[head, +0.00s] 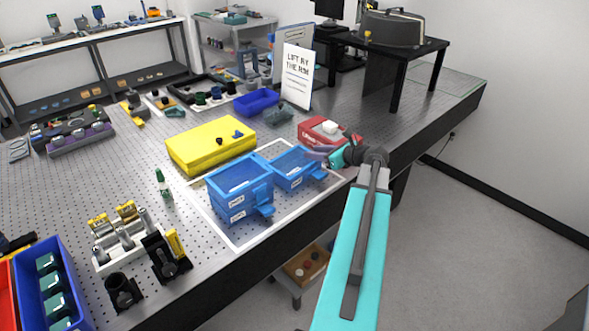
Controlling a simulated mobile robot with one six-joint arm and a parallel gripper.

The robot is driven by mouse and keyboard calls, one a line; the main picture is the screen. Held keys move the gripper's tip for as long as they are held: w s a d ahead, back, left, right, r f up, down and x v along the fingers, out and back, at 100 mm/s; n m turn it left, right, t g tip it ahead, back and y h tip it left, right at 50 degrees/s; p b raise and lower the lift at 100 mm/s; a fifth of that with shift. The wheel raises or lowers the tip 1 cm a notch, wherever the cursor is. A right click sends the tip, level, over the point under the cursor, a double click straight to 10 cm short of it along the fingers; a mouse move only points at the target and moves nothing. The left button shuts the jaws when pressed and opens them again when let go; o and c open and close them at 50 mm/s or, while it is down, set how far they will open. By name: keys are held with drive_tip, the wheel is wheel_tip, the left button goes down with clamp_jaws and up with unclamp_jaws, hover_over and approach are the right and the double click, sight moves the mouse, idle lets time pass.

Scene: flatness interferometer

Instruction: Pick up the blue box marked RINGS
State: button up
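Blue boxes with small white labels stand on the perforated metal table inside a white-outlined area. The larger blue box (241,193) at left shows two labels on its front, one above the other, and looks like a stack. A smaller, lower blue box (294,169) sits just to its right. The labels are too small to read, so I cannot tell which is marked RINGS. My gripper (322,156) is at the right end of the smaller box, close to its upper rim. I cannot tell whether it touches the box or whether its fingers are open.
A yellow case (211,146) lies behind the boxes. A red box (325,131) is just behind my gripper. A sign (297,75) reading "LIFT BY THE RIM" stands farther back. A green-capped bottle (163,184) stands left. The table's front edge runs close to the boxes.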

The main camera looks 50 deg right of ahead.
drive_tip(key=shift+p+x, duration=0.3)
drive_tip(key=shift+x, duration=1.35)
drive_tip(key=shift+s, duration=0.1)
clamp_jaws()
